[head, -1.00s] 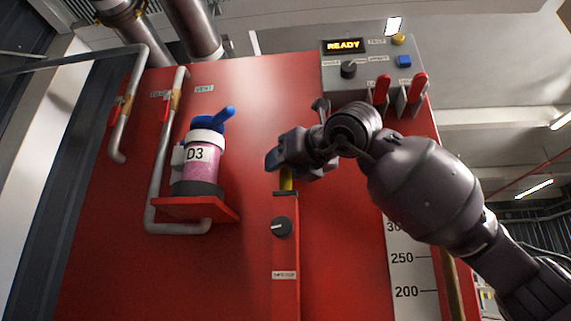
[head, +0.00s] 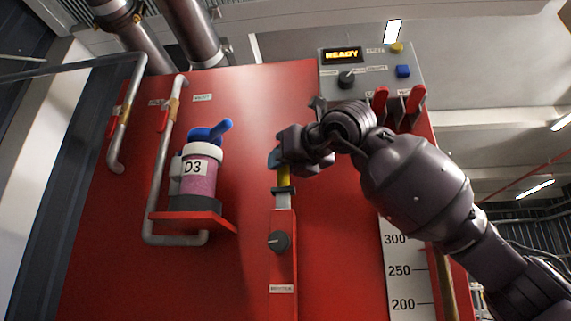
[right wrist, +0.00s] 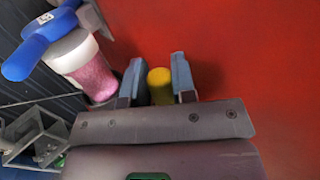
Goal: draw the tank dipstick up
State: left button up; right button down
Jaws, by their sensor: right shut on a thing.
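The tank dipstick has a yellow grip (head: 284,176) above a dark collar. A short grey length shows between the collar and the top of the red dipstick tube (head: 283,262), so the dipstick stands slightly raised and upright. My right gripper (head: 281,158) is shut on the yellow grip from above right. In the right wrist view the yellow round end (right wrist: 160,84) sits between the two blue-grey fingers of the right gripper (right wrist: 157,82). The lower part of the dipstick is hidden inside the tube. My left gripper is not in view.
A black knob (head: 278,241) sits on the tube's front. A pink bottle marked D3 (head: 200,180) with a blue handle stands on a red shelf at left, beside grey pipes. A control box (head: 366,72) reading READY and red levers (head: 380,104) are at upper right.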

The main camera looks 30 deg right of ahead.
jog(key=r+p, duration=0.2)
jog(key=r, duration=0.3)
jog(key=shift+s, duration=0.2)
notch_tip(320, 180, up, 3)
jog(key=p, duration=0.2)
jog(key=shift+r+p, duration=0.15)
jog(key=shift+p, duration=0.25)
jog(key=shift+w+r+p, duration=0.15)
jog(key=shift+r+p, duration=0.25)
jog(key=shift+r, duration=0.15)
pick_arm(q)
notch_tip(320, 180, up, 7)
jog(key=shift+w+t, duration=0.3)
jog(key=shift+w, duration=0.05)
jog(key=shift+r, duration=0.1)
pick_arm(e)
jog(key=shift+f, duration=0.1)
jog(key=c, duration=0.9)
grip_release()
jog(key=shift+c, duration=0.2)
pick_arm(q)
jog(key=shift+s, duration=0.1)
